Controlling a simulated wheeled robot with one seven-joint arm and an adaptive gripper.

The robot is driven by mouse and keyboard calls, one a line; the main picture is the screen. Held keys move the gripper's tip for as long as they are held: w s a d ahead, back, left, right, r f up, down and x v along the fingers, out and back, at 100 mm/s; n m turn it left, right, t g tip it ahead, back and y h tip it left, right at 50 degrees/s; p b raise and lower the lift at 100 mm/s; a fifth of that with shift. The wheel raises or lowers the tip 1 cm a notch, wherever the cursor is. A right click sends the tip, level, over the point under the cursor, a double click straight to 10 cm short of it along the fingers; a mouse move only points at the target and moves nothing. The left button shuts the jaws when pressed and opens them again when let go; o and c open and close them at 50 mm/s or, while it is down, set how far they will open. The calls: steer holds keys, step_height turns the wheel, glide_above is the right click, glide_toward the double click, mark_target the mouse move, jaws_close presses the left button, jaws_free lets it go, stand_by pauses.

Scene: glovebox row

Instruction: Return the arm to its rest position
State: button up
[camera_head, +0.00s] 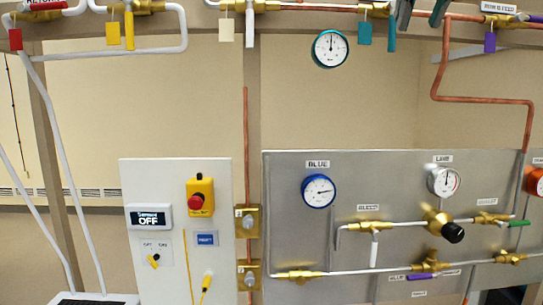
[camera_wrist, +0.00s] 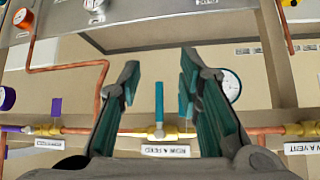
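My gripper (camera_wrist: 160,68) is open in the wrist view, its two dark fingers with teal pads wide apart and nothing held between them. In the head view only its fingers show, at the top edge right of centre (camera_head: 421,16). The teal valve lever (camera_wrist: 159,103) shows in the gap between the fingers in the wrist view, with its brass valve on the pipe behind. In the head view this lever (camera_head: 392,31) hangs down just left of the fingers. I cannot tell how far the fingers are from it. The rest of my arm is out of view.
Pipes and brass valves with coloured tags run along the top. A teal-rimmed gauge (camera_head: 330,48) hangs near the fingers. Below stand a grey gauge panel (camera_head: 290,235) and a white panel (camera_head: 140,180) with a red emergency button (camera_head: 198,201). A copper pipe (camera_head: 436,75) bends at right.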

steer(key=s+a+f+g, duration=0.1)
steer(key=s+f, duration=0.3)
steer(key=f, duration=1)
steer(key=s+a+f+n+g+y+b, duration=0.1)
steer(key=s+f, duration=0.4)
steer(key=f, duration=0.9)
steer(key=s+a+f+n+g+b, duration=0.1)
steer(key=s+a+f, duration=0.2)
steer(key=f, duration=1.1)
steer(key=shift+s+f+y, duration=0.3)
steer(key=shift+s+f, duration=0.1)
steer(key=shift+s, duration=0.4)
steer(key=shift+d, duration=0.1)
